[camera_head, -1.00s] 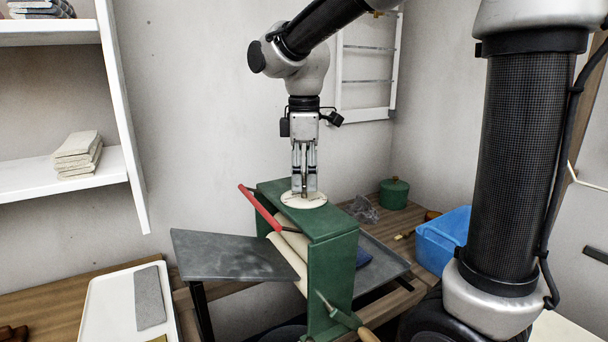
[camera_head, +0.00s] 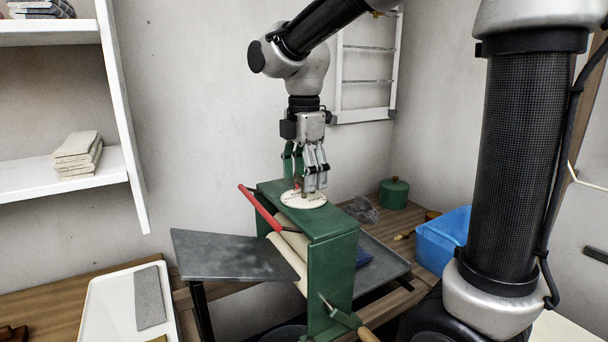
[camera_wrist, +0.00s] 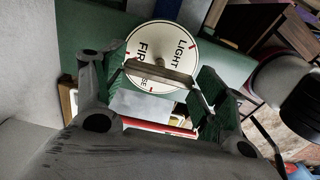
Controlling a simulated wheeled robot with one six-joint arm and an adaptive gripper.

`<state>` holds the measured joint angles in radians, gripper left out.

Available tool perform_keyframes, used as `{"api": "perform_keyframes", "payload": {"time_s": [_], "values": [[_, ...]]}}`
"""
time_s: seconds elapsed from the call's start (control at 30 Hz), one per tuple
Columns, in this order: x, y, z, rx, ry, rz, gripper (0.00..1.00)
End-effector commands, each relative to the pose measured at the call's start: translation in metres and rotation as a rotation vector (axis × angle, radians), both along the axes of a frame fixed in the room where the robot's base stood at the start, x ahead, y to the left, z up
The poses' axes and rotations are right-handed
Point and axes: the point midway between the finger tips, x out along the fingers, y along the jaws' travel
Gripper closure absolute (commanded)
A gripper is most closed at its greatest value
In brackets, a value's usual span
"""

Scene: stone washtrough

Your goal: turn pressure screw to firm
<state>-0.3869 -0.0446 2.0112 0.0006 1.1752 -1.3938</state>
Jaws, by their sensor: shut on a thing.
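The pressure screw's flat crossbar (camera_wrist: 160,73) lies over a round cream dial (camera_head: 312,203) on top of the green mangle frame (camera_head: 333,270). In the wrist view the dial (camera_wrist: 165,35) reads LIGHT and a partly covered word starting FIR, with red marks near its rim. My gripper (camera_head: 304,186) points straight down over the dial. In the wrist view its fingers (camera_wrist: 160,82) stand at the two ends of the crossbar, shut on it. The bar hides part of the lettering. Which mark the screw points to cannot be told.
A red lever (camera_head: 260,208) slopes along the mangle's left side. A grey board (camera_head: 225,255) juts out left. A crank handle (camera_head: 345,318) is low in front. A blue tub (camera_head: 440,245) and green pot (camera_head: 394,193) stand to the right on the wooden table.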

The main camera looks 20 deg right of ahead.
Motion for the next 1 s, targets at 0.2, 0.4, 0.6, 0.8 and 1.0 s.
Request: {"api": "perform_keyframes", "payload": {"time_s": [0.2, 0.4, 0.6, 0.8, 1.0], "values": [[0.001, 0.000, 0.001, -0.001, -0.002, 0.004, 0.52], [0.001, 0.000, 0.001, -0.001, -0.002, 0.004, 0.16], [0.000, 0.000, 0.000, -0.001, -0.001, 0.003, 0.07], [0.000, 0.000, 0.001, -0.001, -0.001, 0.002, 0.07], [0.001, 0.000, 0.022, 0.001, -0.005, 0.002, 0.07]]}}
